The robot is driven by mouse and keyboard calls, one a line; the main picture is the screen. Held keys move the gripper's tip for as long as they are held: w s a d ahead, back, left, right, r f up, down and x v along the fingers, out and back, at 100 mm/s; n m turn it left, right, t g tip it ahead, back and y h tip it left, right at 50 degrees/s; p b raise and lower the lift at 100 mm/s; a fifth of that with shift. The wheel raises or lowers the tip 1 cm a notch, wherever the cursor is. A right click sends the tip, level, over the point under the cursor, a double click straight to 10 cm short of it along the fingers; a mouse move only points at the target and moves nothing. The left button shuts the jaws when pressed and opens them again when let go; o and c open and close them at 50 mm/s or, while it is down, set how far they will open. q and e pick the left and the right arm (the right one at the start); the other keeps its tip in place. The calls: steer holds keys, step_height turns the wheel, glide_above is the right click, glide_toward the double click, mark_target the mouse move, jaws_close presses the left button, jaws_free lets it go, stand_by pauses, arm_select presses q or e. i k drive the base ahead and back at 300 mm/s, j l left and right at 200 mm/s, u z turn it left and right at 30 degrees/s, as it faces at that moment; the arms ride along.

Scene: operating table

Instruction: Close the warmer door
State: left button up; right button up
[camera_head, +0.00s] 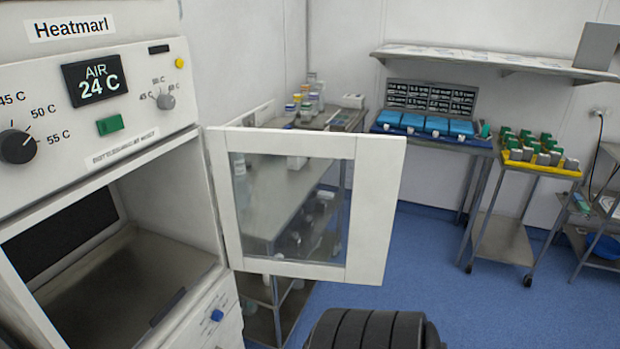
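The warmer (100,140), a white cabinet labelled "Heatmarl", stands at the left. Its control panel shows "AIR 24 C" above an open chamber (130,285). The chamber looks empty as far as it shows. The warmer door (375,210) is a white frame with a clear window. It stands wide open, hinged at the right side of the opening and swung out to the right. Neither gripper can be made out. A black ribbed part (370,330) at the bottom edge, apart from the door in the picture, seems to be part of my own arm.
A metal cart (290,195) with bottles stands behind the door, partly seen through its window. A table with blue bins (425,125) and a yellow-topped cart (540,168) stand at the back. Blue floor (430,260) is clear right of the door.

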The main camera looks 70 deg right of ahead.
mark_target(378, 168)
steer(key=k+l+u, duration=0.1)
steer(key=l, duration=0.3)
steer(key=k+l, duration=0.2)
steer(key=l, duration=0.2)
steer(key=k+l+u, duration=0.15)
steer(key=l, duration=0.25)
steer(key=k+l+u, duration=0.1)
steer(key=l, duration=0.25)
steer(key=k+l, duration=0.2)
steer(key=l, duration=0.15)
steer(key=k+l+u, duration=0.15)
steer(key=l, duration=0.25)
steer(key=k, duration=0.05)
